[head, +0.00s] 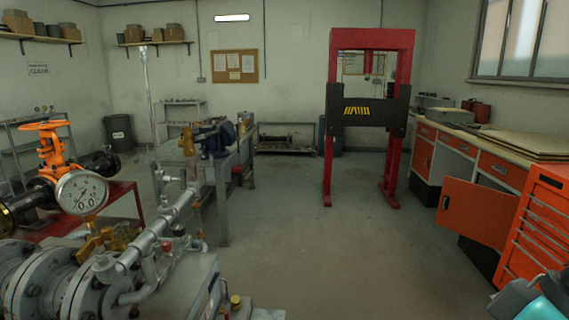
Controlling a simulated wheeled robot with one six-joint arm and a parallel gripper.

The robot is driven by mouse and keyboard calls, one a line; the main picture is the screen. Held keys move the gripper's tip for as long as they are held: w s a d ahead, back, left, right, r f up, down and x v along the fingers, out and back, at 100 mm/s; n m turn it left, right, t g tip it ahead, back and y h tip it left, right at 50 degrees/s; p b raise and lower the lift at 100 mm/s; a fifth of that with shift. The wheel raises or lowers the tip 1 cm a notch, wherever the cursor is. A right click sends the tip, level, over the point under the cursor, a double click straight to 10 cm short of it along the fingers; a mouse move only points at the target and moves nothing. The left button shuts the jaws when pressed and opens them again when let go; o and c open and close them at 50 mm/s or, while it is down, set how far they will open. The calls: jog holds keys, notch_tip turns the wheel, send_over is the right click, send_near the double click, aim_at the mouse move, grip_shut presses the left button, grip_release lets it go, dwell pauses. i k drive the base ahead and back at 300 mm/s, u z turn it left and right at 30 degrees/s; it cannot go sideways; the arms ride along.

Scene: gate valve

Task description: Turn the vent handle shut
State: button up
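I cannot tell for sure which part is the vent handle. A small brass valve (95,243) with a yellowish lever sits on the pipework at the lower left, below a round pressure gauge (82,193). The orange gate valve with its handwheel (46,126) stands behind the gauge. A grey pipe (160,228) slopes up to the right from the large bolted flanges (75,295). The set of the lever is too small to read. My gripper's fingers do not show. Only a teal and dark piece, which looks like my arm, shows at the bottom right corner.
A grey workbench (222,185) with a vise (213,138) stands beyond the pipework. A red press frame (330,140) stands at the back. At right, an orange cabinet door (475,212) hangs open beside an orange drawer chest (535,235). The middle floor is clear.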

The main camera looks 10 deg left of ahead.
aim_at(183, 179)
jog(key=z, duration=0.55)
jog(key=i, duration=1.3)
jog(key=u, duration=2)
